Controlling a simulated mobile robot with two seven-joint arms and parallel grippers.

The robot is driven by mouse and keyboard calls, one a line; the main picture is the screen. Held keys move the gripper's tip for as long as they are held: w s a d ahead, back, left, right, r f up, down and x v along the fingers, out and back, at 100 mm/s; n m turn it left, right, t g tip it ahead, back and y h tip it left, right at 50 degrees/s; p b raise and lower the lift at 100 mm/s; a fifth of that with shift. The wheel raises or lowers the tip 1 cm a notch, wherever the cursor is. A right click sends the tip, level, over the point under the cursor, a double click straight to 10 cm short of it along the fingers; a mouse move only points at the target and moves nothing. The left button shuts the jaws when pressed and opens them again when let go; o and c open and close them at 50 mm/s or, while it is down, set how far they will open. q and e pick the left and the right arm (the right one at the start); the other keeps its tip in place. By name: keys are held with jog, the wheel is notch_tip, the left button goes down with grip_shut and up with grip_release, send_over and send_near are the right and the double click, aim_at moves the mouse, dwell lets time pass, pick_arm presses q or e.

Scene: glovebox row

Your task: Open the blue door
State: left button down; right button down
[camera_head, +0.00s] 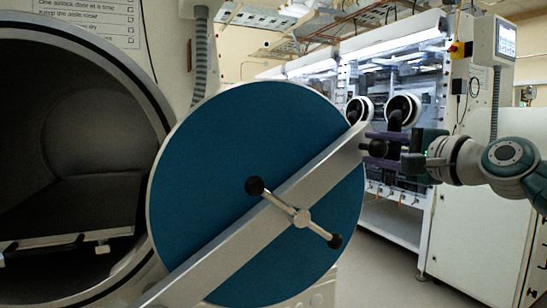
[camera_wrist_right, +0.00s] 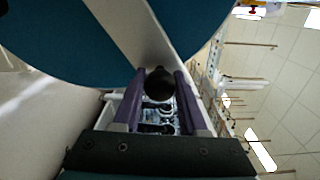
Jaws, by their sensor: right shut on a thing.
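The round blue door (camera_head: 225,150) stands swung out from the dark round chamber opening (camera_head: 75,150) on the left, so the opening is uncovered. A grey metal bar (camera_head: 330,165) crosses the door diagonally, with a spoked handle (camera_head: 300,217) with black knobs at its middle. My right gripper (camera_head: 372,147) is at the bar's upper right end. In the right wrist view its purple fingers (camera_wrist_right: 159,90) are shut on a black knob (camera_wrist_right: 160,82) beside the bar (camera_wrist_right: 135,35). My left gripper is not in view.
Inside the opening is a flat tray (camera_head: 65,243). Behind the door stands a lit glovebox (camera_head: 375,75) with two round ports. A white cabinet (camera_head: 475,230) with a screen (camera_head: 505,40) above it is at the right. Grey floor (camera_head: 375,250) shows between door and cabinet.

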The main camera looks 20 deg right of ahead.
jog(key=shift+d+f+b, duration=0.3)
jog(key=shift+f+b, duration=0.1)
jog(key=shift+f, duration=0.25)
jog(key=shift+c, duration=2.3)
grip_release()
